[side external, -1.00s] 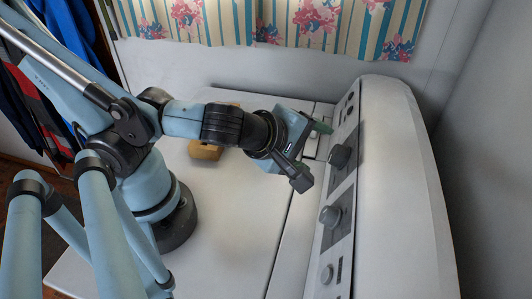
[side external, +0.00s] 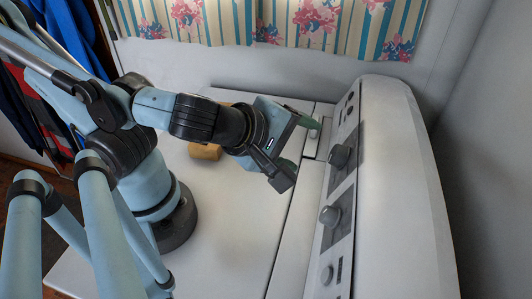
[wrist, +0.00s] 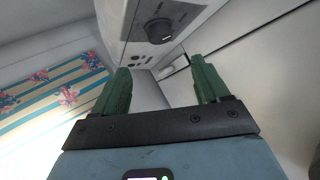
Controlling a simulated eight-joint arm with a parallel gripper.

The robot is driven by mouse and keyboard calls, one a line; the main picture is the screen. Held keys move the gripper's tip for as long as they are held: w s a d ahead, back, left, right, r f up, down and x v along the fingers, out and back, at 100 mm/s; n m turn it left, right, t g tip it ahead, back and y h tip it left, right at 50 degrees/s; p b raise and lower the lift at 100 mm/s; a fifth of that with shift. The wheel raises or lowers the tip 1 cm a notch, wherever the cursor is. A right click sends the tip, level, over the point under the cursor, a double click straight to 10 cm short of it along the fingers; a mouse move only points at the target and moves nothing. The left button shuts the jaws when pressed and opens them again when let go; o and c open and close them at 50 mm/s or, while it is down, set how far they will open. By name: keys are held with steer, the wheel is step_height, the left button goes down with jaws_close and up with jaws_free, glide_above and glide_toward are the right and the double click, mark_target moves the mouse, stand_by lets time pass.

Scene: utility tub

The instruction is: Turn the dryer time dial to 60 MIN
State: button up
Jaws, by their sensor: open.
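The grey-white control panel (side external: 385,190) stands along the right of the machine top. It carries an upper dark knob (side external: 340,156), a middle grey knob (side external: 330,215) and a smaller knob (side external: 327,273). I cannot read their labels, so I cannot tell which one is the time dial or where it points. My gripper (side external: 300,145) is open and empty, with its green fingers apart, to the left of the upper knob and not touching it. In the wrist view, a dark knob (wrist: 158,30) shows beyond the gap between the fingertips (wrist: 160,64).
A tan block-like object (side external: 205,151) lies on the white machine top (side external: 235,220), partly hidden behind my arm. A striped floral curtain (side external: 270,22) hangs at the back. Dark and blue clothes (side external: 62,35) hang at the far left.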

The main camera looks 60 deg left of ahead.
steer(key=n+g+h, duration=0.6)
steer(key=n+g, duration=0.3)
glide_toward(333, 152)
steer(key=shift+h, duration=0.3)
steer(key=x, duration=0.8)
steer(key=shift+w+f, duration=0.15)
steer(key=shift+f, duration=0.3)
steer(key=c, duration=1)
steer(key=shift+c, duration=0.2)
